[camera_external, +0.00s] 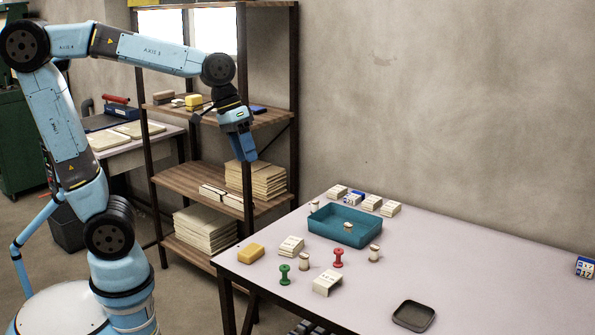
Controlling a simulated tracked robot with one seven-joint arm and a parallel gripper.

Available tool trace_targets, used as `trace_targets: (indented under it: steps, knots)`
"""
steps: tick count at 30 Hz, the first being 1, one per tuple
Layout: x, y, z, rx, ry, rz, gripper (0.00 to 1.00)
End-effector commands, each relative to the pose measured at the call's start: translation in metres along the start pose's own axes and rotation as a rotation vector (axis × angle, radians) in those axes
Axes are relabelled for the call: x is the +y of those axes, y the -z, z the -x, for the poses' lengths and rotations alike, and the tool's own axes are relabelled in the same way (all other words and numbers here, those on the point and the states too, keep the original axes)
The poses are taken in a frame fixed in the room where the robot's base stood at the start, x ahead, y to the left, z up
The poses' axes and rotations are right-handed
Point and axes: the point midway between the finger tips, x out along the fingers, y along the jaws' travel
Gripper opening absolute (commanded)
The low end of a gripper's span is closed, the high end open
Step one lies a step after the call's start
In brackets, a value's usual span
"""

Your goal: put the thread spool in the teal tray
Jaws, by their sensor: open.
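The teal tray (322,228) sits near the back left of the table. A small pale spool-like piece (347,226) shows inside it. A green spool (285,274) and a red spool (338,257) stand upright in front of the tray. Pale spool-like pieces stand near them, one left of the red spool (305,262) and one to its right (375,253). I cannot tell which one is the thread spool. My gripper (247,158) is open, hangs pointing down in the air left of the table, and is apart from all of these.
A yellow block (251,252), pale boxes (327,283) and a dark shallow dish (414,316) lie on the table (480,270). More small boxes (372,203) line its back edge. A wooden shelf (185,178) stands behind my gripper. The table's right side is mostly clear.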

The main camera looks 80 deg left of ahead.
Motion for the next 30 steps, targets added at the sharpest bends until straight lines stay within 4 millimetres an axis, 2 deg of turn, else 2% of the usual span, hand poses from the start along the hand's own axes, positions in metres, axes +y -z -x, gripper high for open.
trace_targets:
  steps: [1, 3, 9, 15, 21, 30]
  knots:
    - [-0.002, -0.016, 0.006, 0.025, 0.009, -0.049, 0.52]
    - [-0.007, -0.034, 0.011, 0.054, 0.026, -0.117, 0.52]
    - [-0.026, -0.082, 0.021, 0.142, 0.072, -0.303, 0.52]
    - [-0.043, -0.114, 0.023, 0.208, 0.106, -0.443, 0.52]
    - [-0.050, -0.125, 0.023, 0.233, 0.120, -0.496, 0.52]
    - [-0.050, -0.125, 0.023, 0.233, 0.121, -0.498, 0.52]
